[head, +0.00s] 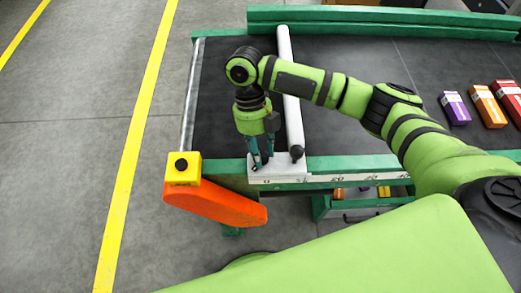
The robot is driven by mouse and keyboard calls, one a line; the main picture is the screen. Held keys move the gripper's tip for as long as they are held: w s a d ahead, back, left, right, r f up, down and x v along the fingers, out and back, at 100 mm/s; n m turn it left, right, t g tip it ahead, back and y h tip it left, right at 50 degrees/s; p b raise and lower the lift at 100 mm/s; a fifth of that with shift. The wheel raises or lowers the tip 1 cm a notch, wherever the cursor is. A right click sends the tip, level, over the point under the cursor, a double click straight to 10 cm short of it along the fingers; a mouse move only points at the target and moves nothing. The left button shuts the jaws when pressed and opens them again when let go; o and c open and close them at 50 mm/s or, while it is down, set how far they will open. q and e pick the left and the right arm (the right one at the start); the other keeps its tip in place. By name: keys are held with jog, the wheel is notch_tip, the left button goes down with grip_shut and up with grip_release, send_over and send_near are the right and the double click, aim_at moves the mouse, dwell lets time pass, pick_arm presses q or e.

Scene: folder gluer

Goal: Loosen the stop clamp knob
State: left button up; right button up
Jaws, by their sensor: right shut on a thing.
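My right gripper (261,164) points down at the front edge of the conveyor, over a pale block (280,170). Its fingers are closed on the stop clamp knob, which is small and mostly hidden between them. The stop is a long white bar (291,95) lying across the dark belt, just right of my gripper. A black round end piece (296,152) shows at the bar's near end, apart from the fingers. My left gripper is not in view.
A yellow box with a black button (182,167) and an orange guard (215,203) stand at the conveyor's left corner. Purple (454,107), orange (487,105) and red (509,99) cartons lie on the belt at right. A scale (350,178) runs along the front rail.

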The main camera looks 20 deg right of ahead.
jog(key=shift+s+f+n+h, duration=0.15)
jog(key=shift+n+h, duration=0.25)
jog(key=shift+n, duration=0.6)
jog(key=shift+a, duration=0.1)
jog(key=o, duration=1.2)
jog(key=shift+c, duration=0.2)
jog(key=shift+r, duration=0.3)
jog(key=v, duration=1.1)
jog(key=shift+r, duration=0.3)
